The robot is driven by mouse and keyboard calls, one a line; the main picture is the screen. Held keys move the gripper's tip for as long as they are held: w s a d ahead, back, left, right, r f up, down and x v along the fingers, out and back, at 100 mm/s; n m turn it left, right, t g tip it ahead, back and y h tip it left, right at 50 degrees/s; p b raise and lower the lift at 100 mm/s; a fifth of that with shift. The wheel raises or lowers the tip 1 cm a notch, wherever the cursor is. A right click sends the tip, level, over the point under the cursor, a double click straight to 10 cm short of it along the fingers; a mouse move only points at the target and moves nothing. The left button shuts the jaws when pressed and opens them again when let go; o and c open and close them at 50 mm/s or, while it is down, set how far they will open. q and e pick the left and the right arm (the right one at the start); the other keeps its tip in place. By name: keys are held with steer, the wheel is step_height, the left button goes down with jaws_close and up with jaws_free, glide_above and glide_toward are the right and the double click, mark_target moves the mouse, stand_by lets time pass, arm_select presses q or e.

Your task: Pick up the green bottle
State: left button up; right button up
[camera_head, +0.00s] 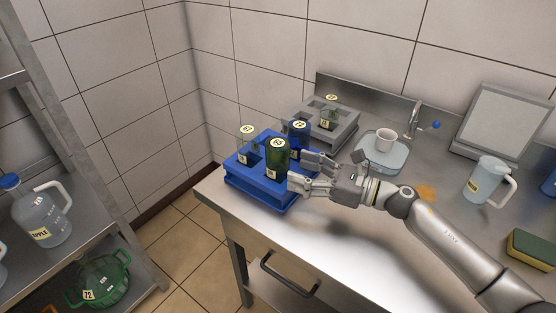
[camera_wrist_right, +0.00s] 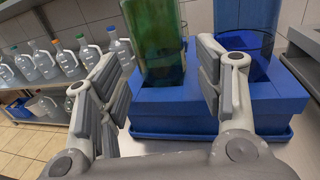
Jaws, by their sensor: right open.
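The green bottle (camera_head: 278,158) stands upright in the front right part of a blue holder (camera_head: 247,186) on the steel counter. It has a yellow label on top. In the right wrist view the green bottle (camera_wrist_right: 155,40) rises from the blue holder (camera_wrist_right: 175,110), between and beyond the fingers. My right gripper (camera_head: 292,172) is open, close to the right of the green bottle. In the right wrist view the open fingers (camera_wrist_right: 160,85) have nothing held between them. My left gripper is in neither view.
A clear bottle (camera_head: 247,146) and a blue bottle (camera_head: 299,136) share the blue holder. A grey holder (camera_head: 345,128) with a bottle stands behind. The front counter is clear.

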mark_target(278, 163)
steer(key=p+x, duration=0.1)
steer(key=x, duration=0.5)
steer(key=shift+w+a+p, duration=0.15)
steer(key=shift+a+p, duration=0.15)
steer(key=shift+p, duration=0.1)
steer(key=shift+c, duration=0.3)
steer(key=c, duration=0.7)
steer(key=shift+c, duration=0.6)
